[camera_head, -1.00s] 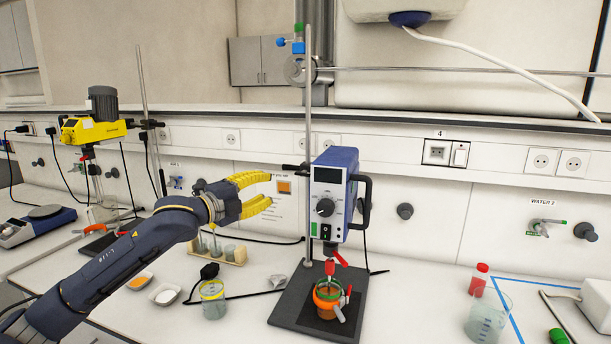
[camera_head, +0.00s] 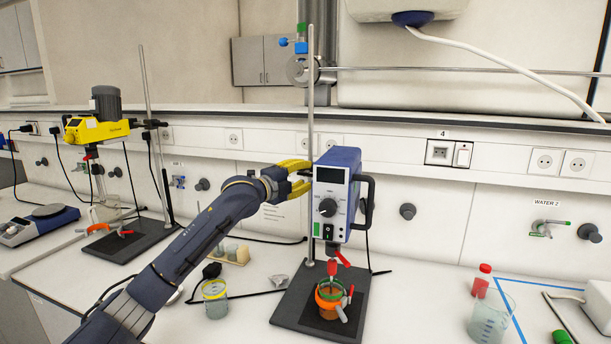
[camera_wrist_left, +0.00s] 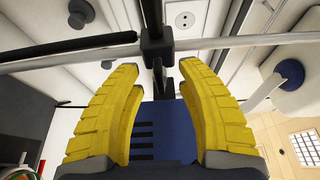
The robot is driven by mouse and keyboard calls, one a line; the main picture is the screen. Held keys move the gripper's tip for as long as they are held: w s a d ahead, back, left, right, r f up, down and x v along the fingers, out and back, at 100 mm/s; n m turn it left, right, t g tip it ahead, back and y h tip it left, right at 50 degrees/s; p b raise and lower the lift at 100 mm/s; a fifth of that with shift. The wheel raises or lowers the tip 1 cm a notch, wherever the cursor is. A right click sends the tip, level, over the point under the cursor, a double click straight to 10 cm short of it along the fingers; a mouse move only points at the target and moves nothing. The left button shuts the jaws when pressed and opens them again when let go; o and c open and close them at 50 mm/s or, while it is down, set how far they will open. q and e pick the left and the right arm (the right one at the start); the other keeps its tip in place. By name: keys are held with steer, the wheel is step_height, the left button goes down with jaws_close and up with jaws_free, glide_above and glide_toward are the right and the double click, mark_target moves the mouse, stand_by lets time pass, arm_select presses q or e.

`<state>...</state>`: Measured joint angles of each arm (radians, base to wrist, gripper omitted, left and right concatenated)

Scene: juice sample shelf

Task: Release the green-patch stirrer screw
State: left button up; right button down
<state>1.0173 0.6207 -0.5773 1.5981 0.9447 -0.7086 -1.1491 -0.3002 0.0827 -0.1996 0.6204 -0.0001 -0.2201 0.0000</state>
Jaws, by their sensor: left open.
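The blue-and-white stirrer (camera_head: 335,195) with a small green patch (camera_head: 317,229) hangs on an upright rod (camera_head: 310,120) over an orange vessel (camera_head: 329,295). My left gripper (camera_head: 305,178) is open, its yellow fingers at the rod beside the stirrer's upper left side. In the left wrist view the open fingers (camera_wrist_left: 160,78) stand either side of a dark clamp part (camera_wrist_left: 157,48) on the metal rod (camera_wrist_left: 220,41), with blue housing (camera_wrist_left: 165,118) between and below them. I cannot clearly tell which dark part is the screw. My right gripper is not in view.
A yellow stirrer (camera_head: 95,130) stands on another rod at the left. A yellow-rimmed beaker (camera_head: 214,298) stands left of the black base plate (camera_head: 285,309). A larger beaker (camera_head: 490,320) and a red-capped bottle (camera_head: 481,281) stand at the right.

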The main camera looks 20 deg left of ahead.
arm_select(q)
steer(key=shift+w+d, duration=0.2)
steer(key=shift+w, duration=0.2)
jaws_close()
